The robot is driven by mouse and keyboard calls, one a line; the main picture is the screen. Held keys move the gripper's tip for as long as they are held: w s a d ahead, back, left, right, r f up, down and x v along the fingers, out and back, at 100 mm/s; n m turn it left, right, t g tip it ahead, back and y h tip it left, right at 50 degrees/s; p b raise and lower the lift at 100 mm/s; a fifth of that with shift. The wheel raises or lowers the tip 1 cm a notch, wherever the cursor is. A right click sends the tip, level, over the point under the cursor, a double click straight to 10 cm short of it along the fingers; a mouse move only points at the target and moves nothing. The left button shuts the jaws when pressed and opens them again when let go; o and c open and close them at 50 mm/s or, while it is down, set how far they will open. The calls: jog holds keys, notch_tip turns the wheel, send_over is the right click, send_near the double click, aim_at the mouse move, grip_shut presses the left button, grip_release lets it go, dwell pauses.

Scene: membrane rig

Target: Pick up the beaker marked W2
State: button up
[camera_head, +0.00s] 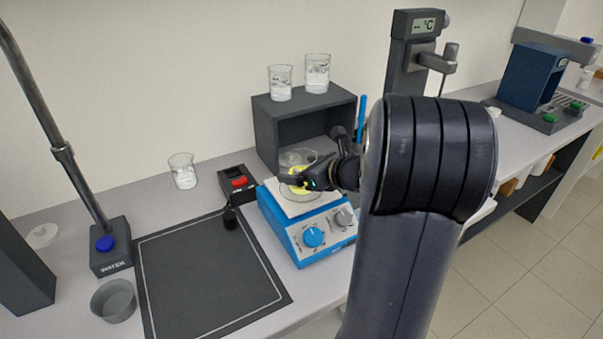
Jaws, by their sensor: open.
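Several clear beakers are in view, and I cannot read W2 on any of them. One clear glass vessel (296,157) stands on the white top of a blue hotplate stirrer (310,238), with yellow showing in or around it. My gripper (292,178) is open at this vessel and partly hides it. I cannot tell whether the fingers touch the glass. Two beakers with white markings stand on a dark open box: a smaller beaker (280,83) and a taller beaker (317,74). Another beaker (183,171) stands on the bench to the left.
The dark box (275,128) stands behind the hotplate. A small black device with a red switch (238,184) is beside it. A temperature display (424,25) stands behind my arm.

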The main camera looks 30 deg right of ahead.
jog(key=shift+w+a, duration=0.1)
jog(key=shift+w, duration=0.1)
jog(key=shift+c, duration=0.6)
jog(key=c, duration=1.1)
